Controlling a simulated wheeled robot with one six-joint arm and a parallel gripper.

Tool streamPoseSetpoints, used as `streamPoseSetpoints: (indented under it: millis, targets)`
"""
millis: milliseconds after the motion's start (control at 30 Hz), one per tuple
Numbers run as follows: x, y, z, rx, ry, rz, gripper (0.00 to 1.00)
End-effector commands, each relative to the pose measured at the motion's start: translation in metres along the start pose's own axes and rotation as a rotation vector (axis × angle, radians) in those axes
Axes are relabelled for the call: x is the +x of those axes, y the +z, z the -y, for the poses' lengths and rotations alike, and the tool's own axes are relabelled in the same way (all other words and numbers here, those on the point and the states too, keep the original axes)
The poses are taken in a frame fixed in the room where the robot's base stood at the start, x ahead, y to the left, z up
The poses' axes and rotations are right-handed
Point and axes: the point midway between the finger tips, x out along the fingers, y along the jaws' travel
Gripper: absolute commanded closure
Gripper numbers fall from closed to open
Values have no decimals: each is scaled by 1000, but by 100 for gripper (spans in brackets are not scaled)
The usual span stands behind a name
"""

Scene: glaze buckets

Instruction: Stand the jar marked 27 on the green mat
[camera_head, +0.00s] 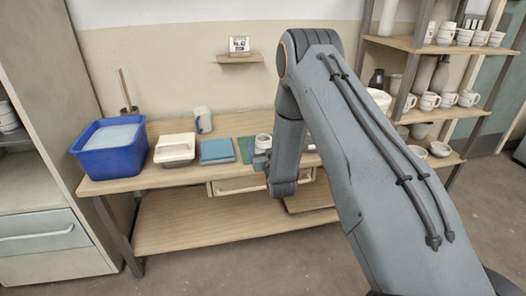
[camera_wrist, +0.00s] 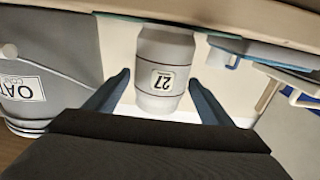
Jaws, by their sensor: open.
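The jar marked 27 (camera_wrist: 163,62) is pale with dark bands and a square label. In the wrist view it sits between the two blue-grey fingers of my gripper (camera_wrist: 160,79), which are open, with a gap on each side. In the head view a white jar (camera_head: 263,141), probably the same one, appears upright at the green mat (camera_head: 243,151), partly hidden by my arm. A thin green strip, likely the mat's edge, shows by the jar's base in the wrist view. Whether the base rests fully on the mat is unclear.
A grey bucket marked OAT (camera_wrist: 25,88) shows in the wrist view. Shelves of cups (camera_head: 430,101) stand right.

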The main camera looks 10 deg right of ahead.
Motion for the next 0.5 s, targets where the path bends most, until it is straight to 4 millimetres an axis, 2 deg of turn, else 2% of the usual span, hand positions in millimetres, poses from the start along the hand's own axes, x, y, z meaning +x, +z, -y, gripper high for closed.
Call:
streamPoseSetpoints:
  millis: [233, 500]
  targets:
    - [1, 0, -1, 0, 1, 0, 27]
    - [1, 0, -1, 0, 1, 0, 72]
